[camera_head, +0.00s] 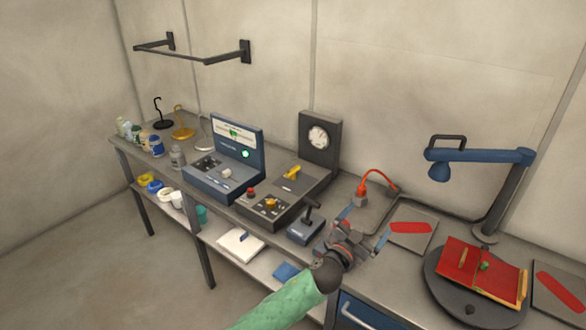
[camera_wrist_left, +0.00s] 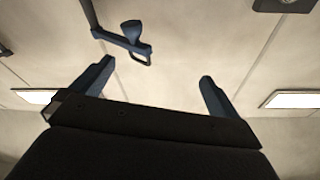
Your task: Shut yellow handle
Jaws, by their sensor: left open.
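A yellow handle (camera_head: 292,172) sits on top of a dark box with a round gauge (camera_head: 318,137) standing behind it, at the middle of the bench. It looks tilted up from the box top, but its exact position is too small to tell. My left gripper (camera_head: 364,227) is open and empty, to the right of and nearer than the handle, over the bench. Its two blue fingers are spread wide. In the left wrist view the open fingers (camera_wrist_left: 156,88) have nothing between them, and the handle does not show. My right gripper is not in view.
A red curved cable (camera_head: 376,177) is behind the gripper. A blue lamp (camera_head: 480,155) stands right; it also shows in the wrist view (camera_wrist_left: 131,38).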

